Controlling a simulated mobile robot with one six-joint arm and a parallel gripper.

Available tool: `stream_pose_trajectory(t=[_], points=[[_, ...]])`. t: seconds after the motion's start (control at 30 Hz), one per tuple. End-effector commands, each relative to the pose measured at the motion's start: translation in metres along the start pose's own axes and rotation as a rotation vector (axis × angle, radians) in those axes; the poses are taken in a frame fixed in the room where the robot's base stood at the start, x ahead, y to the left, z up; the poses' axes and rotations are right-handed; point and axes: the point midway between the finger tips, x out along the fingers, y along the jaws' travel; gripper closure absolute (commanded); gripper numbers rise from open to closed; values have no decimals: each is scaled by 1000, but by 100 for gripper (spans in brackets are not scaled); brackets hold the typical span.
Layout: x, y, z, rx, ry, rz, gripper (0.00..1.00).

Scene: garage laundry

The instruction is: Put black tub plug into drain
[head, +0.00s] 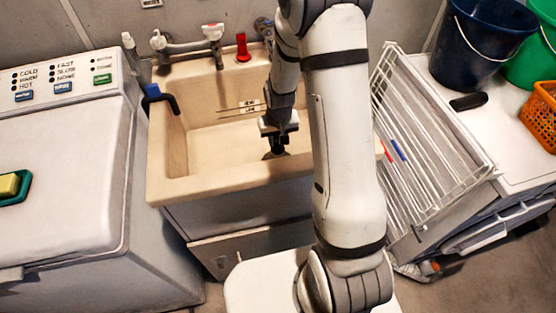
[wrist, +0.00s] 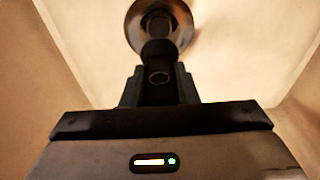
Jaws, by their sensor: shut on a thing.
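My gripper (head: 277,143) is inside the beige utility tub (head: 178,185), pointing down. In the wrist view my gripper (wrist: 159,88) is shut on the black tub plug (wrist: 158,50), a dark rounded piece held between the fingers. The plug lies in line with the round metal drain (wrist: 134,12) in the tub floor and overlaps it in the picture. I cannot tell whether the plug touches the drain. In the head view the plug and drain are mostly hidden by my gripper.
The tub walls stand close around my gripper. A faucet (head: 190,42) and a red item (head: 243,48) are at the tub's back rim. A blue hook-shaped item (head: 158,97) hangs on the left rim. A white wire rack (head: 425,140) leans at right. A washer (head: 62,160) stands at left.

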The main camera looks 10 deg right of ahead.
Motion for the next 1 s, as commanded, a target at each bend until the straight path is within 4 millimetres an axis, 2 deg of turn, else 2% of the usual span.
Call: stream_pose_trajectory(t=[0.1,0.27,0.5,1.0], points=[[20,0,2,0,-3,0,96],[33,0,4,0,-1,0,96],[66,-1,7,0,-1,0,96],[77,-1,8,-1,1,0,96]])
